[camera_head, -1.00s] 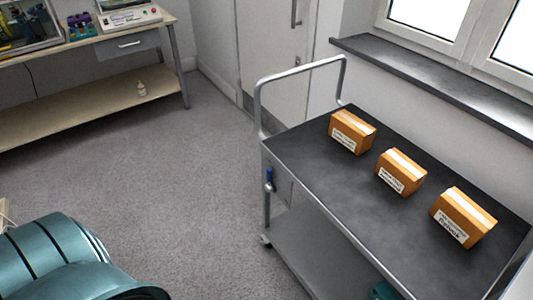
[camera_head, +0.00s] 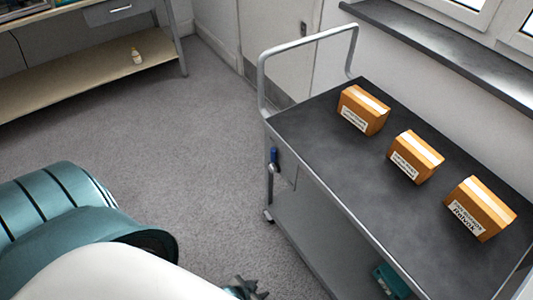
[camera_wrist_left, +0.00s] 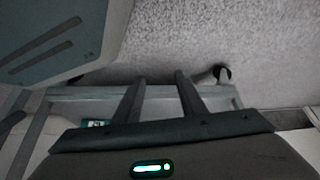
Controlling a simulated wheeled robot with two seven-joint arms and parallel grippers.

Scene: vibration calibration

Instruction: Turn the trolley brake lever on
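The trolley (camera_head: 330,180) stands at the right of the head view, with a dark top and a grey tube handle. Its brake lever (camera_head: 273,156) has a blue grip and sits roughly upright beside the corner post at the trolley's left end. My left gripper (camera_head: 248,292) shows only in part at the bottom edge of the head view, lower than the lever and apart from it. In the left wrist view its two fingers (camera_wrist_left: 160,78) are spread with nothing between them; the lever cannot be made out there. My right gripper is in neither view.
Three orange boxes (camera_head: 363,110) (camera_head: 416,157) (camera_head: 480,208) sit on the trolley top. A teal item (camera_head: 392,281) is on the lower shelf. A bench (camera_head: 90,78) with a small bottle (camera_head: 136,56) stands at the back left. Carpet (camera_head: 190,150) left of the trolley is clear.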

